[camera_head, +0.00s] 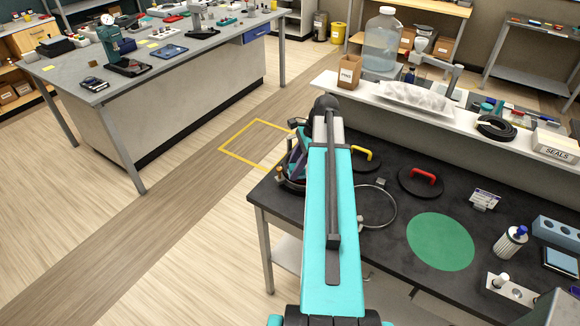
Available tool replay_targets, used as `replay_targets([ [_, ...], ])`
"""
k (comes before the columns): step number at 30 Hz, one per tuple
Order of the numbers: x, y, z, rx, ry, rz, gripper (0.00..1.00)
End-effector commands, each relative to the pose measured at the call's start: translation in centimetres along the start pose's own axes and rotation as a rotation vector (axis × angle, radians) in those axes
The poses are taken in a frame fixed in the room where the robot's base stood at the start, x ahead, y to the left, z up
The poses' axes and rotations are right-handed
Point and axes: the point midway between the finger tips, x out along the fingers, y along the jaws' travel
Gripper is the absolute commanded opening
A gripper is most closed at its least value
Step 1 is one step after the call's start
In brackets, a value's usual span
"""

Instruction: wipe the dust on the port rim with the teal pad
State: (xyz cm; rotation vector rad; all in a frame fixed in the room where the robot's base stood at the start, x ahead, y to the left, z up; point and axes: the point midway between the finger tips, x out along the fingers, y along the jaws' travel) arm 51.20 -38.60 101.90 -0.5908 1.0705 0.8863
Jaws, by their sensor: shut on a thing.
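My turquoise arm (331,210) runs up the middle of the view and covers part of the dark worktop. A cluster of dark, purple and teal parts (296,165) shows at its left side, at the worktop's left end. It is too small and too covered to sort into wrist, port or pad. My gripper's jaws are hidden behind the arm. I cannot make out the teal pad, the port rim or any dust.
The worktop (390,225) holds a metal ring (394,207), a disc with a red handle (420,181), one with a yellow handle (367,160), a green round mat (440,242) and a white bottle (511,242). A white shelf (465,122) runs behind. Left floor (190,235) is clear.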

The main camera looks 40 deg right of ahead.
Motion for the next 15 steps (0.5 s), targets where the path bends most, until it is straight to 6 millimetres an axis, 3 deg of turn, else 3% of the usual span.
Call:
replay_targets([
  [15,-0.16,0.39,-0.46,0.002,0.001,-0.001,0.0],
])
